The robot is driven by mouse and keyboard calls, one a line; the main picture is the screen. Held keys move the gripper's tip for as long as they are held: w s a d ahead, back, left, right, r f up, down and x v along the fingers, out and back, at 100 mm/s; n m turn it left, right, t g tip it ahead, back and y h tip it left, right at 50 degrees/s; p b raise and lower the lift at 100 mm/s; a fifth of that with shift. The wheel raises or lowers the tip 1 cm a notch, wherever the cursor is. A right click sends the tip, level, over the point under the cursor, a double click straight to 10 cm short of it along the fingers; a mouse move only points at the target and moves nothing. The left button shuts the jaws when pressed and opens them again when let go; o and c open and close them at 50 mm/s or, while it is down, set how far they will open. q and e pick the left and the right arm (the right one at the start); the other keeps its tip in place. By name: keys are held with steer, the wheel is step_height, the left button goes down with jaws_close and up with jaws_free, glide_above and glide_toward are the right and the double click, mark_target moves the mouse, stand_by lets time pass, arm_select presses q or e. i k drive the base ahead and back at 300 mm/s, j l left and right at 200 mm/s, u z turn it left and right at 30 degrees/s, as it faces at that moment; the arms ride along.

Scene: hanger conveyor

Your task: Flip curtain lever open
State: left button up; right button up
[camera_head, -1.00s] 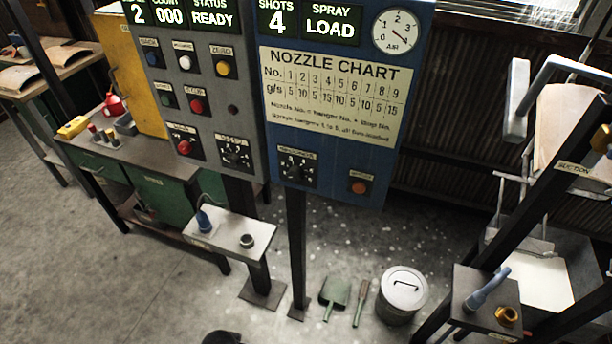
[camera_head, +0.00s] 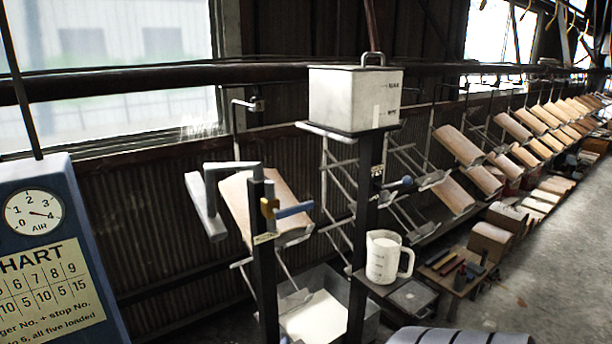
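Two levers show on the dark posts, and I cannot tell from their labels which one is the curtain lever. A blue-handled lever (camera_head: 295,210) sticks out to the right from a brass valve (camera_head: 270,207) on the left post, above a small label. A second lever (camera_head: 396,186), with a dark blue knob, sits on the right post under the white tank (camera_head: 355,98) and points right, tilted slightly up. Its label is too small to read. Neither gripper is in view.
A white measuring jug (camera_head: 382,257) stands on a small shelf beside the right post. An open grey trough (camera_head: 372,318) with pale liquid lies below. Hangers with boards (camera_head: 458,146) run along the right.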

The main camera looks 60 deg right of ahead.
mark_target(407, 181)
steer(key=z, duration=2.4)
